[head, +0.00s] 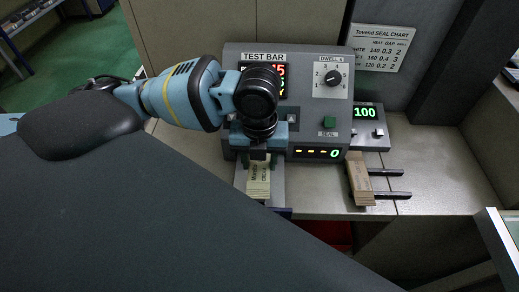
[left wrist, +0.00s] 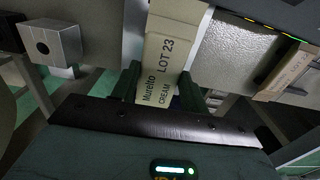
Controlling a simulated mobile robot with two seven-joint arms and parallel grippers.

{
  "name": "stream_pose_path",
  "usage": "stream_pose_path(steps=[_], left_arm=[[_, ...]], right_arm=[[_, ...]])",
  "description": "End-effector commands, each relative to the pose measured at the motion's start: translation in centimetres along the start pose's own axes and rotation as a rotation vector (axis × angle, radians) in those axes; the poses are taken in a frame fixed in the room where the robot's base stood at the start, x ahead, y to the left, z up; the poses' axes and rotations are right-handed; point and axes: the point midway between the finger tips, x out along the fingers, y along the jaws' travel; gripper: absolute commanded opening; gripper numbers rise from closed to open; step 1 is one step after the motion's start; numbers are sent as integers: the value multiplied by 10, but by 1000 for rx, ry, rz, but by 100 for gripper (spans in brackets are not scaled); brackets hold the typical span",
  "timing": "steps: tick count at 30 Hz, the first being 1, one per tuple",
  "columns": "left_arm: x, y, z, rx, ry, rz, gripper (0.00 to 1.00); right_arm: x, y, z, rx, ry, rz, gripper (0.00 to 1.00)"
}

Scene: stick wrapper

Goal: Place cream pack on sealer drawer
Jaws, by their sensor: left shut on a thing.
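The cream pack (head: 258,183) is a pale cream, narrow pack with dark print. In the left wrist view the cream pack (left wrist: 168,50) reads "LOT 23", "Muretto" and "CREAM". My left gripper (head: 258,157) is shut on its end; in the left wrist view the fingers of the left gripper (left wrist: 158,88) stand on both sides of it. The pack lies over the grey sealer drawer (head: 278,188) at the front left of the sealer; I cannot tell whether it touches. My right gripper is not in view.
The grey sealer (head: 298,110) has a "TEST BAR" display, a dwell knob (head: 333,78) and a green SEAL button (head: 329,122). A brown pack (head: 360,180) sits at the right by two dark rails (head: 388,195). The counter (head: 450,165) is clear further right.

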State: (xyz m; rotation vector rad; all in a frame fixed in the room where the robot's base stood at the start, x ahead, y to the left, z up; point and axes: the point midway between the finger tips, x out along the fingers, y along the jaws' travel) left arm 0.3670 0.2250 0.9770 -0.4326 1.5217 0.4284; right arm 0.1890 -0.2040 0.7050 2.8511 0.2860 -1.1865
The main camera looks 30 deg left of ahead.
Motion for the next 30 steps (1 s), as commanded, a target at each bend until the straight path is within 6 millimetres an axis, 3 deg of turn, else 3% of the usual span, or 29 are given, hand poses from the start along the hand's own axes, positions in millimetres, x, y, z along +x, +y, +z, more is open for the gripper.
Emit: stream_pose_path(steps=[3, 7, 22, 23, 27, 30], left_arm=[[23, 2, -1, 0, 6, 6, 23], [39, 1, -1, 0, 4, 4, 23], [46, 1, -1, 0, 1, 3, 23], [46, 1, 0, 0, 1, 2, 48], [46, 1, 0, 0, 1, 2, 66], [45, 1, 0, 0, 1, 2, 66]], right_arm=[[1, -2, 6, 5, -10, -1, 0], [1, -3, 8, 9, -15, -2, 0], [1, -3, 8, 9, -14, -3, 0], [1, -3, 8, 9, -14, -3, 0], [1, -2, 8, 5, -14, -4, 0], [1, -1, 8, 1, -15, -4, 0]])
